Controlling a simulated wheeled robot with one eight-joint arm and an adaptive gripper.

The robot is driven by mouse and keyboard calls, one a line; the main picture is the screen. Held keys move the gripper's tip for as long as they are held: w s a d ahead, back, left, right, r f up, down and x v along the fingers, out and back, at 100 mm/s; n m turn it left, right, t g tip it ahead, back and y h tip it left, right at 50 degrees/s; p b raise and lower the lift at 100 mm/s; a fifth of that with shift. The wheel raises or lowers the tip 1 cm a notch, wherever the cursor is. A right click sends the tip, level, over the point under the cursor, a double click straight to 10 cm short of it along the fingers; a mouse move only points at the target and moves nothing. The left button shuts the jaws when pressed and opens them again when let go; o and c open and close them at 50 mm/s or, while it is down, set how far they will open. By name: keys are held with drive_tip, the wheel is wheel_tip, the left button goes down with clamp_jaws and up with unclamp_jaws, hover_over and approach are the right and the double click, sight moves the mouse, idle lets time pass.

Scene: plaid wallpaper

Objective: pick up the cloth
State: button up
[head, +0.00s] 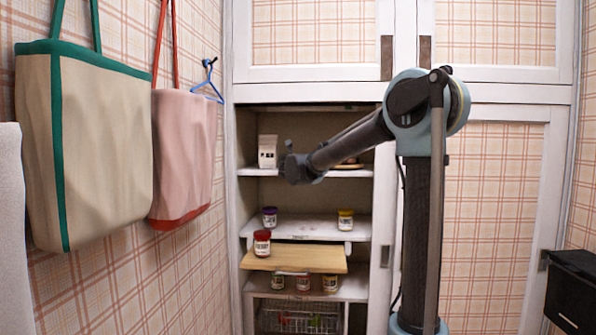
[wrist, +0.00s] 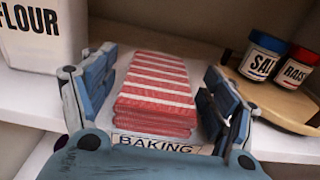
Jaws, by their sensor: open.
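The cloth (wrist: 157,90) is a folded stack with red and white stripes, lying on the white shelf in the wrist view. A label reading "BAKING" (wrist: 160,144) shows at its near edge. My gripper (wrist: 160,78) is open, with one blue finger on each side of the cloth. Whether the fingers touch the cloth I cannot tell. In the head view my gripper (head: 297,166) is at the upper shelf of the open cupboard. The cloth cannot be made out there.
A white flour container (wrist: 42,38) stands close left of the gripper. Salt (wrist: 264,57) and another jar (wrist: 297,67) stand on a round wooden board (wrist: 275,98) to the right. Lower shelves hold several jars, and a wooden board (head: 300,259) juts out. Bags hang at left.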

drive_tip(key=shift+w, duration=0.95)
drive_tip(key=c, duration=1.2)
drive_tip(key=shift+c, duration=0.2)
